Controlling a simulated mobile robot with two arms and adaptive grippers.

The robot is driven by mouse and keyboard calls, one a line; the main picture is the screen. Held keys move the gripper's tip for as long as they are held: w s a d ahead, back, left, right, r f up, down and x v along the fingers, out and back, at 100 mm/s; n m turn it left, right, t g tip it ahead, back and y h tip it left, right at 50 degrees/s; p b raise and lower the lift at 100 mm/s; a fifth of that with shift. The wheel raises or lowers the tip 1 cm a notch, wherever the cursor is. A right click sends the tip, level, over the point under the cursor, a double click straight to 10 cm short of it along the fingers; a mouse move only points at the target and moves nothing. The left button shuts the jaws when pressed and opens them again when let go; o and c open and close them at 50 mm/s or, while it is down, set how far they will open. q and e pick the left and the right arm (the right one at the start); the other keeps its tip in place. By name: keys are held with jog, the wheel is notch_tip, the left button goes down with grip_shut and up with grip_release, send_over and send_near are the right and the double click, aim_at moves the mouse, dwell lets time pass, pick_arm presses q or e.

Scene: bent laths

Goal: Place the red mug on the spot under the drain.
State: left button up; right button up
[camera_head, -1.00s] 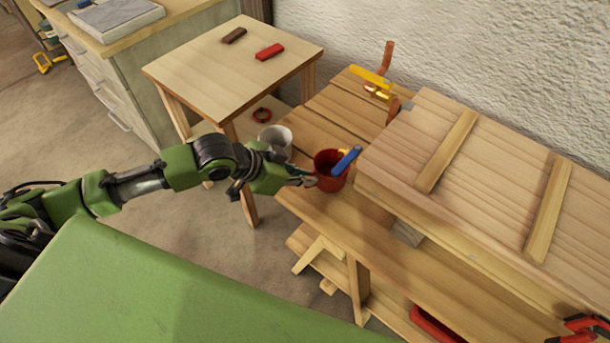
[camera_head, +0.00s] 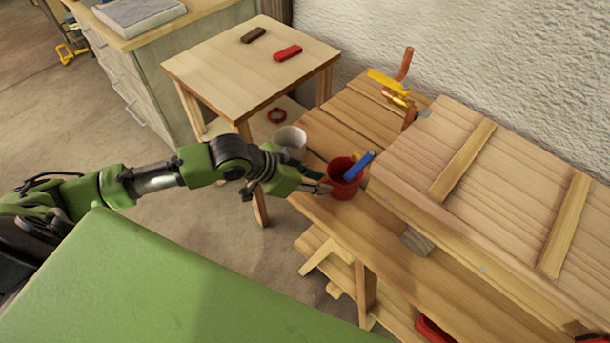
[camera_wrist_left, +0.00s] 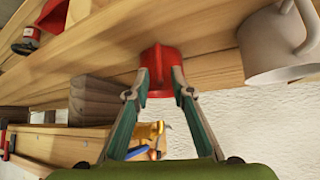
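The red mug (camera_head: 342,184) stands upright on the wooden bench beside the raised plank box, with a blue and yellow item (camera_head: 359,164) showing at its rim. My left gripper (camera_head: 322,184) is at the mug's left side. In the left wrist view, the fingers of the left gripper (camera_wrist_left: 162,75) flank the handle of the red mug (camera_wrist_left: 165,58), with a gap between the tips. I cannot make out a drain or a marked spot for certain; an orange upright piece (camera_head: 406,63) stands at the bench's back. My right gripper is not seen.
A white mug (camera_head: 290,138) stands left of the red mug; it also shows in the left wrist view (camera_wrist_left: 277,45). The plank box (camera_head: 408,165) borders the red mug on the right. A small table (camera_head: 225,75) is at left.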

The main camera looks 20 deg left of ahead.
pick_arm(q)
jog(key=v, duration=1.2)
jog(key=shift+r, duration=0.3)
